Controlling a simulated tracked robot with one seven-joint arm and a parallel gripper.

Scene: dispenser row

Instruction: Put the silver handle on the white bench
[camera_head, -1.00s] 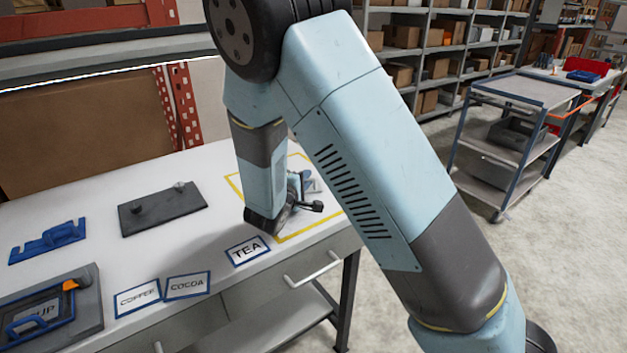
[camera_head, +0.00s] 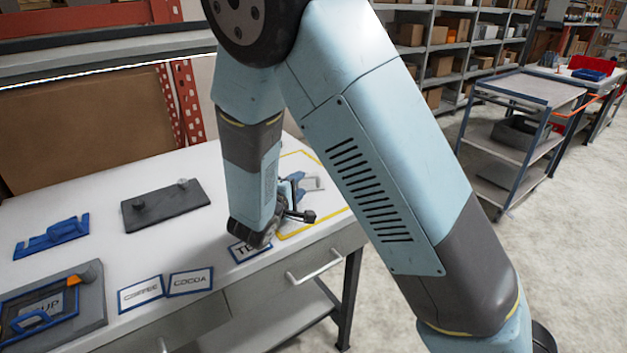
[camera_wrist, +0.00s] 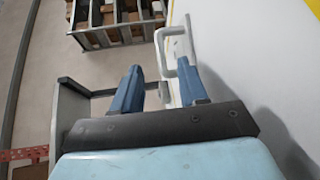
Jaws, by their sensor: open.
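A silver bar handle (camera_head: 315,266) is on the grey drawer front under the white bench (camera_head: 190,235). In the wrist view, a pale handle (camera_wrist: 163,52) stands out beside the bench edge, beyond the gap between my fingers and apart from them. My gripper (camera_wrist: 160,82) is open, with two blue fingers and nothing between them. In the head view my wrist hangs low over the bench's front edge by the TEA card (camera_head: 240,254) and partly covers it. A small pale piece (camera_head: 315,184) lies inside the yellow outline on the bench; its full shape is hidden.
COFFEE (camera_head: 140,294) and COCOA (camera_head: 190,282) cards lie left of my wrist. A dark plate (camera_head: 165,207) with knobs, a blue bracket (camera_head: 52,238) and a grey SOUP fixture (camera_head: 90,305) are farther left. A trolley (camera_head: 520,130) stands on the floor at right.

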